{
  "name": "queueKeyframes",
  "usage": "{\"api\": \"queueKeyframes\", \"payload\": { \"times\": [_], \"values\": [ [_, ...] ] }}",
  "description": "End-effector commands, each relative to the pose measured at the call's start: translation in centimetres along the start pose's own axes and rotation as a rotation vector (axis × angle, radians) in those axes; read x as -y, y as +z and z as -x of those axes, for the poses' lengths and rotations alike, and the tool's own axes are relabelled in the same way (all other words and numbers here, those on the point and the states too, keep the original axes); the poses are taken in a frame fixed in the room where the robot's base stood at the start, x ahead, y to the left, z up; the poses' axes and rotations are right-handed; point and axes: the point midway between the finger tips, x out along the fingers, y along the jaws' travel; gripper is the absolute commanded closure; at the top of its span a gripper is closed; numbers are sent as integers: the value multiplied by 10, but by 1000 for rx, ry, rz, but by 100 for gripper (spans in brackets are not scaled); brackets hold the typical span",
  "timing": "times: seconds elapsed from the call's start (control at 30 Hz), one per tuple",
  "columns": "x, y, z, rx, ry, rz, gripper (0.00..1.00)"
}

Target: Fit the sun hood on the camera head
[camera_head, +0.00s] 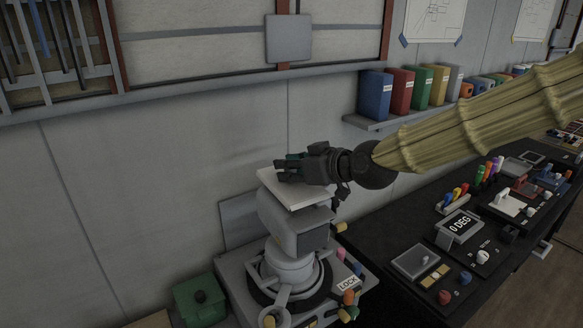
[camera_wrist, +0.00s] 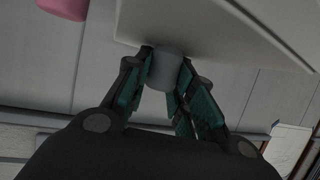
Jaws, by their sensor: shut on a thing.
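The camera head (camera_head: 290,232) is a grey box on a round pedestal at the lower middle of the head view. The sun hood (camera_head: 291,193) is a pale flat plate on top of the camera head; I cannot tell whether it touches the head or sits just above it. In the wrist view the hood (camera_wrist: 215,25) shows as a pale panel with a grey round knob (camera_wrist: 165,70) on it. My gripper (camera_head: 289,168) is shut on the knob, and its teal-padded fingers (camera_wrist: 165,85) close on both sides of it. The hood's underside is hidden.
A panel marked LOCK (camera_head: 348,284) with coloured knobs lies right of the pedestal. A dark console (camera_head: 400,285) with a "0 DEG" display (camera_head: 460,225) stands further right. A green box (camera_head: 200,300) is at lower left. The wall (camera_head: 150,190) rises close behind.

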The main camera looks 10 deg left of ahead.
Motion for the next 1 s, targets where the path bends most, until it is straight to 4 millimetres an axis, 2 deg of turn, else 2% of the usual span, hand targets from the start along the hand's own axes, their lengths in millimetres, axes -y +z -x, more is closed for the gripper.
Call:
{"api": "queueKeyframes", "payload": {
  "times": [0.5,1.0],
  "values": [
    [0,18,-8,0,0,0,100],
    [0,18,-8,0,0,0,100]
  ]
}}
